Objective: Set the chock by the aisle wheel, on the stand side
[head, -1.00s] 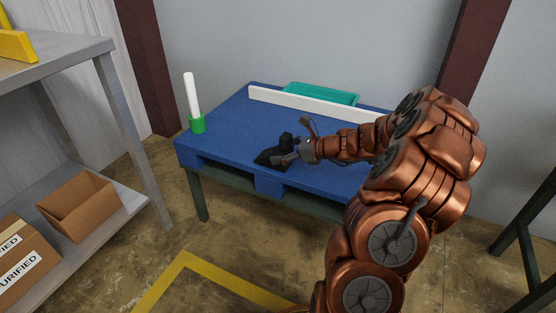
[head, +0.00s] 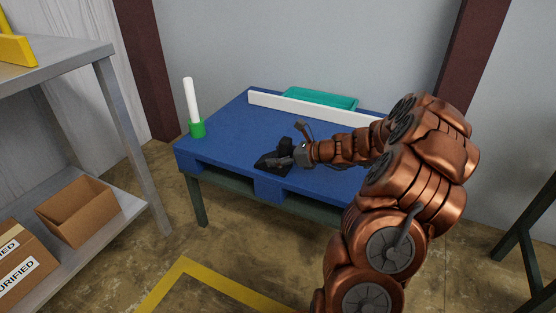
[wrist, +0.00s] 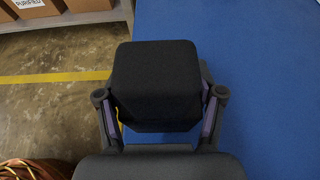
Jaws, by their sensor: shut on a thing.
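A black chock (head: 272,161) is at the front edge of the blue table (head: 225,141), partly covered by my gripper in the head view. My gripper (head: 279,159) is low over the front part of the table and shut on the chock. In the wrist view the chock (wrist: 155,85) is a dark block with rounded edges, between the two fingers of my gripper (wrist: 160,110). Whether the chock touches the tabletop I cannot tell. I see no wheel in either view.
A green holder (head: 197,129) with an upright white rod (head: 191,98) stands at the table's left corner. A white bar (head: 310,106) and a teal tray (head: 320,98) lie along the back. A grey shelf (head: 70,70) with cardboard boxes (head: 77,210) stands left.

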